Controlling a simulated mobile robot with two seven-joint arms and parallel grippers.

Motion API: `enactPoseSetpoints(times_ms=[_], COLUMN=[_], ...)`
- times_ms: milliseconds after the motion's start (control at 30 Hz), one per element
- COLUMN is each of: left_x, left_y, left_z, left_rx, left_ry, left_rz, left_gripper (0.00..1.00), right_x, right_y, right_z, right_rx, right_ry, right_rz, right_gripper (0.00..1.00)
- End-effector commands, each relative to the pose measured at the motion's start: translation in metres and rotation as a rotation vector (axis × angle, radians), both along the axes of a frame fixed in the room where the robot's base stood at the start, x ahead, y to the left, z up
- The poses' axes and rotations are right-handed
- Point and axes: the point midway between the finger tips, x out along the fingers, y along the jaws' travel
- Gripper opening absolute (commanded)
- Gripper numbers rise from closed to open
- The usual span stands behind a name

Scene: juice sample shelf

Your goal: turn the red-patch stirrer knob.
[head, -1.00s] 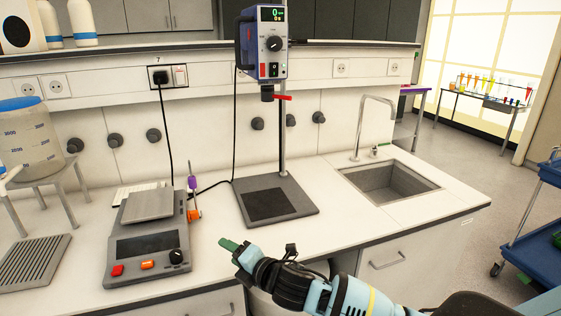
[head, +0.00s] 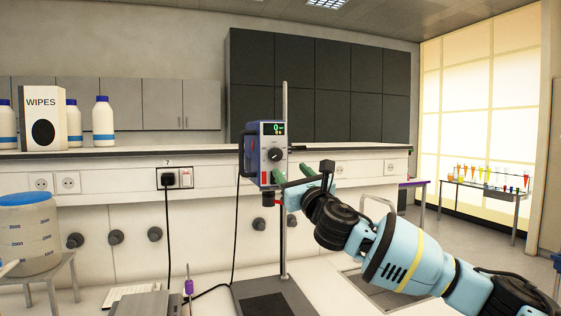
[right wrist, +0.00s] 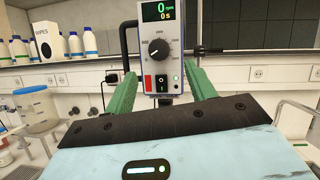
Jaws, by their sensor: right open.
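The overhead stirrer (head: 265,142) is a blue-and-grey box clamped on an upright rod, with a green display reading 0. Its round black knob (head: 275,154) is on the front face, below the display; it shows larger in the right wrist view (right wrist: 159,48). A red patch (right wrist: 148,83) lies below the knob at the left, beside a black switch (right wrist: 162,84). My right gripper (head: 292,175) is open and empty in front of the stirrer's lower right part. In the right wrist view its green fingers stand either side of the stirrer's lower part, with the knob between and above the tips. My left gripper is out of view.
The stirrer's dark base plate (head: 270,303) stands on the white bench. A raised shelf (head: 110,153) runs behind it, bearing a wipes box (head: 42,118) and white bottles. A power cable hangs left of the stirrer. A tap and sink are partly hidden behind my right arm.

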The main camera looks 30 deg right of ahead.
Motion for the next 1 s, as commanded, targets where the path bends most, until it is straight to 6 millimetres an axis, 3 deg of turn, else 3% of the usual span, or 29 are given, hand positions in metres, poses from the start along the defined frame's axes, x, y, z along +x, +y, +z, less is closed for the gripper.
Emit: enactPoseSetpoints(times_ms=[267,700,1000], left_x=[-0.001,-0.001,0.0], left_y=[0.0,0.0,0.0], left_z=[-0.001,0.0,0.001], left_rx=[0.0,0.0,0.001], left_ry=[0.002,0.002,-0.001], left_rz=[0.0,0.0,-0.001], left_gripper=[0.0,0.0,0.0], right_x=[0.006,0.053,0.07], right_y=[0.0,-0.006,-0.008], right_z=[0.002,0.021,0.029], right_rx=[0.001,0.002,0.002], right_ry=[0.0,0.0,0.0], right_rz=[0.001,0.002,0.003], right_gripper=[0.55,0.55,0.55])
